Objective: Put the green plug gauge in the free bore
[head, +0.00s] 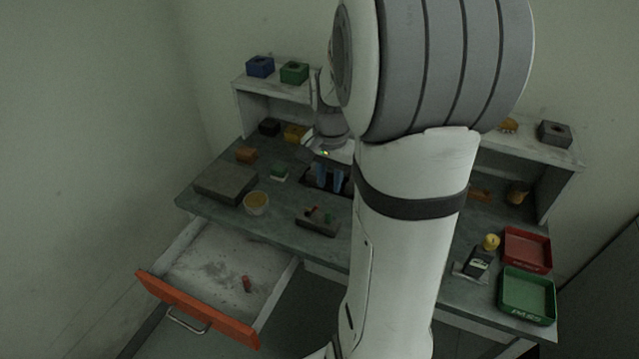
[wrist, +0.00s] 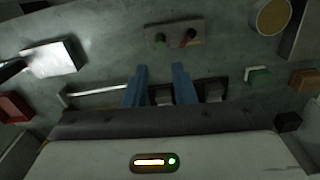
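A red piece (head: 246,284) lies in the open drawer (head: 200,262). A bowl (head: 256,203), a flat grey box (head: 225,183) and a green-and-white block (head: 279,173) are left of my gripper. Red (head: 527,248) and green (head: 527,290) trays stand at right. My arm hides the bench's middle.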

